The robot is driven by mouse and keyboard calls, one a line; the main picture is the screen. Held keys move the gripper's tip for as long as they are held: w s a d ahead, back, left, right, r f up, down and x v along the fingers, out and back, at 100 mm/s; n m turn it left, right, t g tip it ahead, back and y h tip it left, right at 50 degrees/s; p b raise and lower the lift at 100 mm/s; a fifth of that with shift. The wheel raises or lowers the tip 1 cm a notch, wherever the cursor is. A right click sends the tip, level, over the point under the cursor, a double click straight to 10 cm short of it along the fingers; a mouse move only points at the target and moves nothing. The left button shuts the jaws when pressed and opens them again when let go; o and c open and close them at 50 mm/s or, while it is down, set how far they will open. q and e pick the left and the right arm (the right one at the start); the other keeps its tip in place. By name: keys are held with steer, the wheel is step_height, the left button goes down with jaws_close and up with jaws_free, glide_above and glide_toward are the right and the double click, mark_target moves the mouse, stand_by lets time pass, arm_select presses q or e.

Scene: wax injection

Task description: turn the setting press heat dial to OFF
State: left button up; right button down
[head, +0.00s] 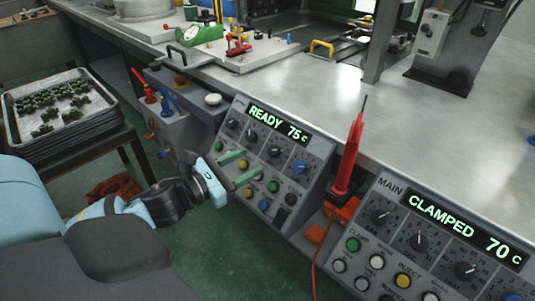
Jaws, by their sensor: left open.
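A sloped control panel (312,150) with a green "READY 75 C" display (278,124) is at the centre of the head view. Below the display are several dials, most of them black and one blue (300,167). Their labels are too small to read, so I cannot tell which is the heat dial or where it points. My left gripper (239,167) is open and empty in front of this panel's left part. Its two green fingers point at the panel and hide some of its lower left controls. My right gripper is not in view.
A second panel marked "MAIN" (391,186) shows "CLAMPED 70 C" at the lower right. A red pen-like tool (349,155) stands between the panels with an orange cable. The metal bench (300,90) is behind. Stacked trays (75,128) stand at left.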

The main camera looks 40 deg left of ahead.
mark_target(271, 152)
arm_select(q)
steer(key=shift+x, duration=3.25)
steer(key=shift+d, duration=0.1)
steer(key=c, duration=1)
